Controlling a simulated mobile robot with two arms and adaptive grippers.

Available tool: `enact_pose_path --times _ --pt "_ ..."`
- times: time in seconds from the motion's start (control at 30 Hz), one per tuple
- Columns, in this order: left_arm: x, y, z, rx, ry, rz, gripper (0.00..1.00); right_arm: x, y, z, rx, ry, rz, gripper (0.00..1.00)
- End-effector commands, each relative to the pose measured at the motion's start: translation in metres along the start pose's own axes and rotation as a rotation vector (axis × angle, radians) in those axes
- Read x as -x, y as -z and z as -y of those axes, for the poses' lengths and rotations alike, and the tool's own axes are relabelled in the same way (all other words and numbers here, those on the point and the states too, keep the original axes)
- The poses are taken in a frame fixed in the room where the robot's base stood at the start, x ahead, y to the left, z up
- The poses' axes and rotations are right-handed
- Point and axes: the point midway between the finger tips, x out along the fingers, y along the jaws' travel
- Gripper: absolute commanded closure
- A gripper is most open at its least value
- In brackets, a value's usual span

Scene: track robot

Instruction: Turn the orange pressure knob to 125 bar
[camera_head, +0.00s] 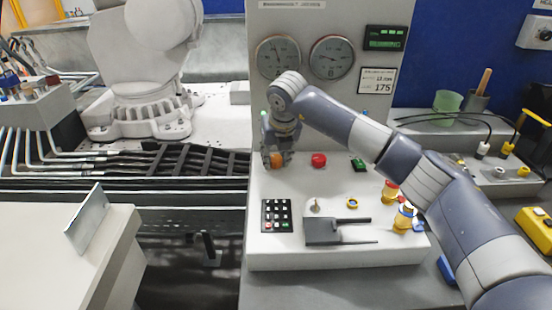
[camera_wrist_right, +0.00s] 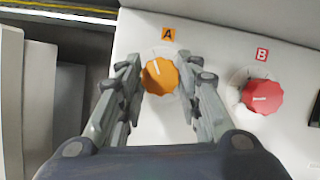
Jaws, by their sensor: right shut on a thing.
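The orange knob (camera_wrist_right: 160,76) sits on the sloped white panel below the label A (camera_wrist_right: 168,34) in the wrist view. Its white pointer line points up, slightly left. My right gripper (camera_wrist_right: 159,69) is shut on it, one finger on each side. In the head view the orange knob (camera_head: 277,160) is partly hidden by my right gripper (camera_head: 277,154). Two round gauges (camera_head: 279,57) (camera_head: 331,57) and a green digital display (camera_head: 384,38) are on the upright panel; their readings are too small to tell. My left gripper is not in view.
A red knob (camera_wrist_right: 264,96) with label B (camera_wrist_right: 262,54) stands right of the orange one. The panel also holds a keypad (camera_head: 276,215), a dark flat tool (camera_head: 336,232) and yellow-ringed fittings (camera_head: 404,217). A placard (camera_head: 377,80) reads 175.

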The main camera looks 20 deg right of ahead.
Motion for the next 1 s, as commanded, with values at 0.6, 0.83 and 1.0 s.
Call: enact_pose_path --times 0.6,0.83,1.0 --pt "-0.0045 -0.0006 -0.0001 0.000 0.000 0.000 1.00 0.0010 -0.0012 -0.0002 -0.077 0.030 0.002 0.92" --pt "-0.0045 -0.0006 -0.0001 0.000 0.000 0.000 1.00 0.0009 -0.0011 -0.0001 -0.076 0.030 0.002 0.47" --pt "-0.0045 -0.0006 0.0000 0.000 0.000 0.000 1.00 0.0005 -0.0006 -0.0002 -0.076 0.030 0.001 0.47"
